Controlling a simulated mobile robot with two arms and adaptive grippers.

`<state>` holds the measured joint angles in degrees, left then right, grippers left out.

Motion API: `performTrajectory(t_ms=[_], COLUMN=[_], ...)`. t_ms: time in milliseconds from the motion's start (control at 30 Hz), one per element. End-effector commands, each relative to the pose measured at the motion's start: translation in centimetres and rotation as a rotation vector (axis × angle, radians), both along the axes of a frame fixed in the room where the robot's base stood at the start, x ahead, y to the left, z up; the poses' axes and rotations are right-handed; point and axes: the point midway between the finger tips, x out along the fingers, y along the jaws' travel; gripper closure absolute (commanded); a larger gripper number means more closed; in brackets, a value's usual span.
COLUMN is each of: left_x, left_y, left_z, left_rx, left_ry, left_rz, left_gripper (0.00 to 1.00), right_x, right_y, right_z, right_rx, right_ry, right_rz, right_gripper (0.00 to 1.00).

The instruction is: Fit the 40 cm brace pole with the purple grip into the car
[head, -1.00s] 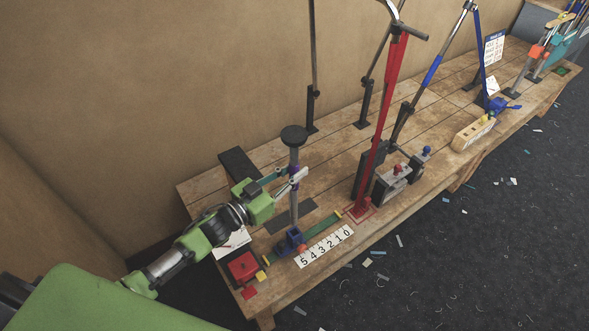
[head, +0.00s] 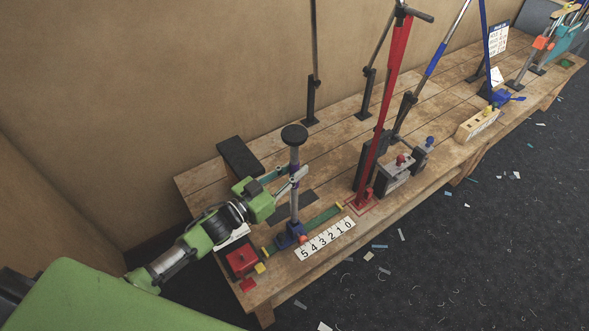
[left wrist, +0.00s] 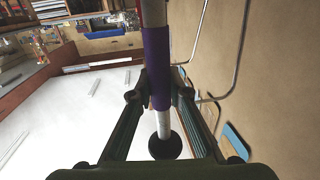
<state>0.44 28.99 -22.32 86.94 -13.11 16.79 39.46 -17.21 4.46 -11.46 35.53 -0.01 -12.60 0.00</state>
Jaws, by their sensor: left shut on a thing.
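My left gripper (head: 297,175) is shut on the pole at the purple grip, which shows large between the fingers in the left wrist view (left wrist: 157,68). The black disc also shows there (left wrist: 165,146). The small blue car (head: 287,240), with a red knob, sits on the green track (head: 322,217). The pole's lower end meets the car in the picture; I cannot tell whether it is seated. My right gripper is not in view.
A number strip (head: 325,238) lies in front of the track. A red box (head: 241,259) is at the bench's left end. A tall red post (head: 386,110) and a grey block with knobs (head: 400,175) stand to the right. The wall is close behind.

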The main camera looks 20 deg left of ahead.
Motion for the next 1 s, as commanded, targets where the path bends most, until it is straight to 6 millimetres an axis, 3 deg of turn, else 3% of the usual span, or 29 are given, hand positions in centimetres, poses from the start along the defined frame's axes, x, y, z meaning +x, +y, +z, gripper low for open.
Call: performTrajectory(t_ms=[1000], left_x=[0.00], left_y=[-0.01], left_z=[0.08], left_rx=[-0.001], left_ry=[-0.002], left_rz=[0.000], left_gripper=[1.00], right_x=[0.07], right_y=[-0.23], right_z=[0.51], right_rx=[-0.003], right_ry=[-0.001], right_rz=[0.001], right_gripper=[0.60])
